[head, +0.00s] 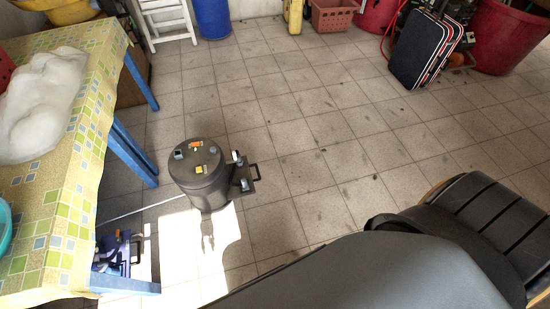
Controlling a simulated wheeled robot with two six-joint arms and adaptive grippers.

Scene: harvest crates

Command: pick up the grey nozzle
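I cannot clearly make out a grey nozzle in the head view. A dark grey cylindrical drum (205,192) stands upright on the tiled floor near the table. Small orange, yellow and white-black bits show on its lid, and small pale grey parts with black handle-like pieces (244,184) are at its right side. They are too small to identify. Neither of my grippers is in view.
A table with a patterned cloth (72,190) on blue legs stands at the left, bearing a white lumpy thing (42,105). A black suitcase (424,50), red tubs (508,38) and a blue barrel (211,18) are at the back. A large dark shape fills the lower right.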

